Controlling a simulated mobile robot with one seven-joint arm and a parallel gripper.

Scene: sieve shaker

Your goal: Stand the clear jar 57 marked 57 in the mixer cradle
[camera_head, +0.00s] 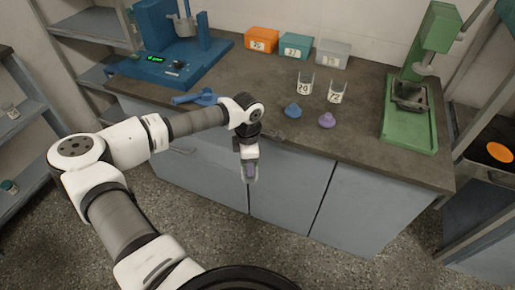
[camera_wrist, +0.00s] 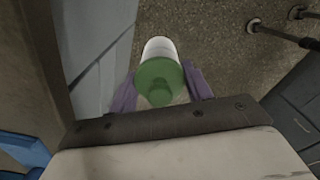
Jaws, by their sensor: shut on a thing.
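My gripper (camera_head: 249,170) hangs pointing down in front of the counter's front edge, over the cabinet doors. In the wrist view its purple fingers are shut on a pale jar with a round green top (camera_wrist: 160,82). No number shows on this jar, so I cannot tell whether it is jar 57. A blue machine (camera_head: 165,68) with a lit green display and an upright holder (camera_head: 186,24) stands at the counter's back left. A green machine (camera_head: 409,118) with a dark holder (camera_head: 409,95) stands at the right. I cannot tell for sure which holder is the mixer cradle.
Two clear jars, marked 70 (camera_head: 304,86) and 72 (camera_head: 336,92), stand mid-counter. A blue piece (camera_head: 292,110) and a purple piece (camera_head: 326,120) lie before them. Orange (camera_head: 262,40), teal (camera_head: 296,46) and grey (camera_head: 332,54) boxes stand behind. A blue tool (camera_head: 195,97) lies near the front edge.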

